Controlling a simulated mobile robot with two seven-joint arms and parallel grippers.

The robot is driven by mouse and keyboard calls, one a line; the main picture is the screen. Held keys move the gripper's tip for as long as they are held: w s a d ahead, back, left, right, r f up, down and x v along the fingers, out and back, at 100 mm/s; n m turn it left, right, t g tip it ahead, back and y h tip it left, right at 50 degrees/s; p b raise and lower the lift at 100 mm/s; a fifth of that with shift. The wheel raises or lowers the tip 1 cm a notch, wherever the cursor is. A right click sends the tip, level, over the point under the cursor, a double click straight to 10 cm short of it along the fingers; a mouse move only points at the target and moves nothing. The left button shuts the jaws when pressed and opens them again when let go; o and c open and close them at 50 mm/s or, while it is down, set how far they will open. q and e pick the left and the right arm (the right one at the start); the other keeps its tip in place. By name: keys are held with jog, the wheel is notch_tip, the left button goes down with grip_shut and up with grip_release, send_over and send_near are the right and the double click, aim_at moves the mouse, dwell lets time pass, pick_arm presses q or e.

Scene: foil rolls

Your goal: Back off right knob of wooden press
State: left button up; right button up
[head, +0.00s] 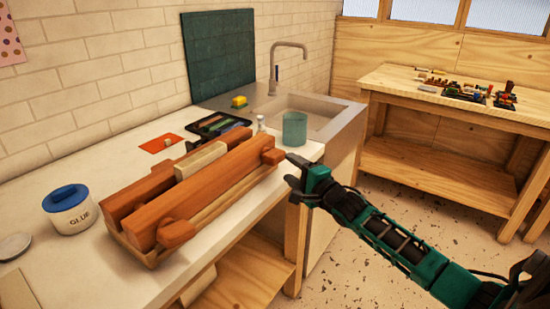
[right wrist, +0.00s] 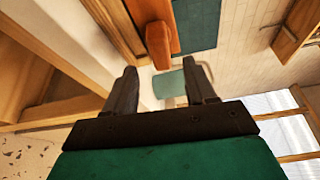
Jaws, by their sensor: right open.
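The wooden press (head: 205,195) lies on the white counter, with reddish-brown beams and a pale block between them. Its right knob (head: 273,156) sticks out at the far right end of the front beam. Its left knob (head: 176,232) is at the near end. My right gripper (head: 291,170) is just right of the right knob and apart from it. In the right wrist view the gripper (right wrist: 162,84) is open and empty, and the knob (right wrist: 160,44) shows ahead, above the gap between the fingers. My left gripper is not in view.
A teal cup (head: 294,130) stands behind the right knob, near the sink (head: 310,112). A glue jar (head: 70,210) with a blue lid stands left of the press. The counter's front edge is close to the press. A wooden workbench (head: 450,105) with small items stands at the right.

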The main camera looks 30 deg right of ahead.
aim_at(279, 161)
jog(key=w, duration=0.8)
jog(key=shift+w+a+f, duration=0.1)
jog(key=shift+f, duration=0.05)
jog(key=c, duration=0.9)
jog(key=shift+o, duration=0.2)
jog(key=shift+f, duration=0.1)
